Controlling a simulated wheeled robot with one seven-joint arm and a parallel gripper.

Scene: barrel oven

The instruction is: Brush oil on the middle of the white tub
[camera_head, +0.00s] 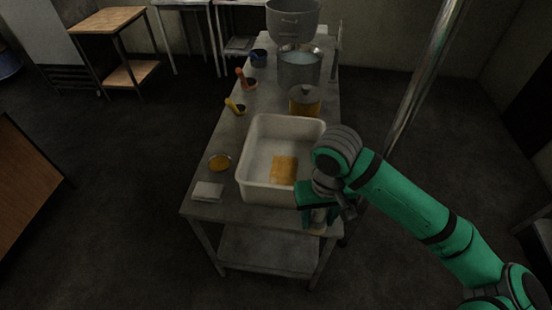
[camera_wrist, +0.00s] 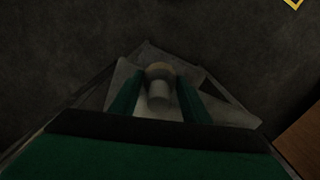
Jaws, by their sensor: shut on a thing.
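The white tub (camera_head: 247,160) sits on the near half of the long table. An orange patch (camera_head: 284,170) lies on its floor, near the middle toward the near side. My gripper (camera_head: 320,216) is at the tub's near right corner, outside it, pointing down. In the wrist view my gripper (camera_wrist: 160,98) is shut on a pale, round-ended thing (camera_wrist: 159,90) with a tan end, perhaps the brush. Its bristles cannot be made out.
A folded pale cloth (camera_head: 207,192) lies at the table's near left corner. A lidded amber jar (camera_head: 305,100), a steel pot (camera_head: 299,68) and small bowls with utensils (camera_head: 247,84) stand farther back. A metal pole (camera_head: 425,75) rises at the right.

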